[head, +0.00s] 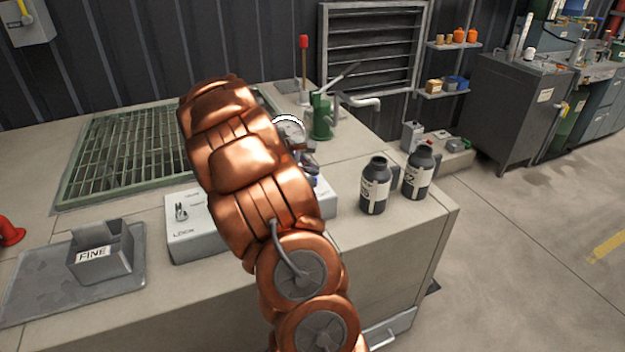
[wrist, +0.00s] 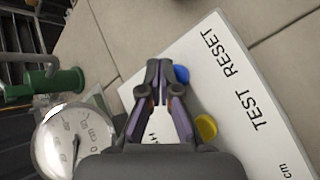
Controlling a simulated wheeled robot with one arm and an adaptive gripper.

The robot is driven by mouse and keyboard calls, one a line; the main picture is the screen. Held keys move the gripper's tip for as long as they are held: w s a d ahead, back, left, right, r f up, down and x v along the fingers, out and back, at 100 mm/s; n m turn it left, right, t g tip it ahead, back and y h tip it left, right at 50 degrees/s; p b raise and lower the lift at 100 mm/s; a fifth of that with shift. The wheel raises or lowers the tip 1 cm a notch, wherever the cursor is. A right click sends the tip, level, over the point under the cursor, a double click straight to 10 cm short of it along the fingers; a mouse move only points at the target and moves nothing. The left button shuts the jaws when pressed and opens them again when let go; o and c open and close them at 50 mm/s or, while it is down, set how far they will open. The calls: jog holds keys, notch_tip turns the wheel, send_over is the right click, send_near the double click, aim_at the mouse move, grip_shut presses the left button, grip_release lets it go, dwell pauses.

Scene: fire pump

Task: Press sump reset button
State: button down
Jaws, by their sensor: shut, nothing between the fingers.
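The control box (head: 195,238) is a pale panel on the bench, partly hidden behind my copper arm in the head view. In the wrist view its top face (wrist: 228,85) carries the words RESET and TEST. A blue button (wrist: 181,75) sits in line with RESET, and a yellow button (wrist: 206,127) in line with TEST. My gripper (wrist: 158,66) is shut and empty, its tips just left of the blue button in the wrist view. The right finger sits close beside the blue button; I cannot tell whether they touch. In the head view my arm mostly hides the gripper.
A round pressure gauge (wrist: 72,140) stands close left of my gripper in the wrist view. A green hand pump (head: 321,117) is behind it. Two dark bottles (head: 375,187) (head: 417,175) stand right of the box. A FINE bin (head: 103,262) and a grating (head: 125,145) lie left.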

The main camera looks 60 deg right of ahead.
aim_at(310, 180)
jog(key=shift+r+p, duration=1.45)
jog(key=shift+r, duration=1.1)
jog(key=shift+a, duration=0.1)
jog(key=s+a+r+m+t+y, duration=0.1)
jog(key=s+a+r+m+y, duration=0.15)
jog(key=a, duration=1.15)
jog(key=s+a+y, duration=0.2)
jog(key=s+a, duration=0.3)
jog(key=a, duration=0.6)
jog(key=s+a+f+t+y, duration=0.1)
jog(key=s+a, duration=0.5)
jog(key=a, duration=0.5)
jog(key=s+a+y, duration=0.2)
jog(key=s+a, duration=0.4)
jog(key=a, duration=0.5)
jog(key=shift+a+f+m+t+y, duration=0.25)
jog(key=shift+a+m+t+y, duration=0.1)
jog(key=shift+m, duration=0.1)
